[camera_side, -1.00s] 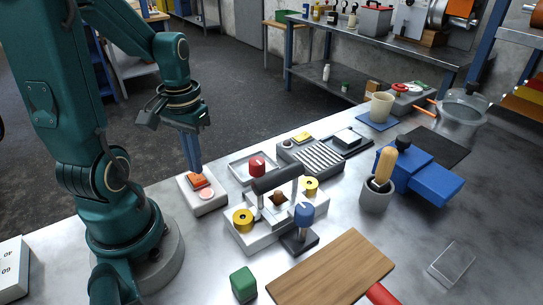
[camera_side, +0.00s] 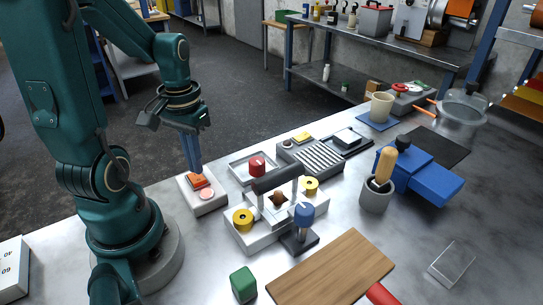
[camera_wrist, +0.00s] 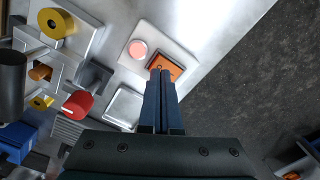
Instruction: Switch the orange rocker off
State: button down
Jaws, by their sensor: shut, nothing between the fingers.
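The orange rocker (camera_side: 197,181) sits on a white switch box (camera_side: 207,203) near the table's far left edge, beside a round pink button (camera_side: 207,195). My gripper (camera_side: 197,171) is shut and empty, pointing down with its tips at the rocker. In the wrist view the fingertips (camera_wrist: 161,72) overlap the near part of the orange rocker (camera_wrist: 174,67), and the pink button (camera_wrist: 138,49) lies to their left. I cannot tell whether the tips press on the rocker or sit just above it. Part of the rocker is hidden by the fingers.
A white fixture with yellow knobs (camera_side: 243,219) and a dark bar stands right of the switch box. A red knob (camera_side: 257,164) rises from a grey tray (camera_side: 240,172) close by. A green cube (camera_side: 243,285) and wooden board (camera_side: 333,268) lie in front.

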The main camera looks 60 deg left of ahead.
aim_at(198, 179)
jog(key=shift+f, duration=1.05)
dwell(0.4)
jog(key=shift+r, duration=3.5)
jog(key=d+r+m+t, duration=0.2)
jog(key=d+m, duration=0.1)
jog(key=d, duration=0.3)
jog(key=d+r+m+t, duration=0.2)
jog(key=d+m+t, duration=0.1)
jog(key=d, duration=0.4)
jog(key=shift+w+r+t, duration=0.25)
jog(key=shift+w+t, duration=0.05)
jog(key=shift+w, duration=0.1)
jog(key=shift+a, duration=0.1)
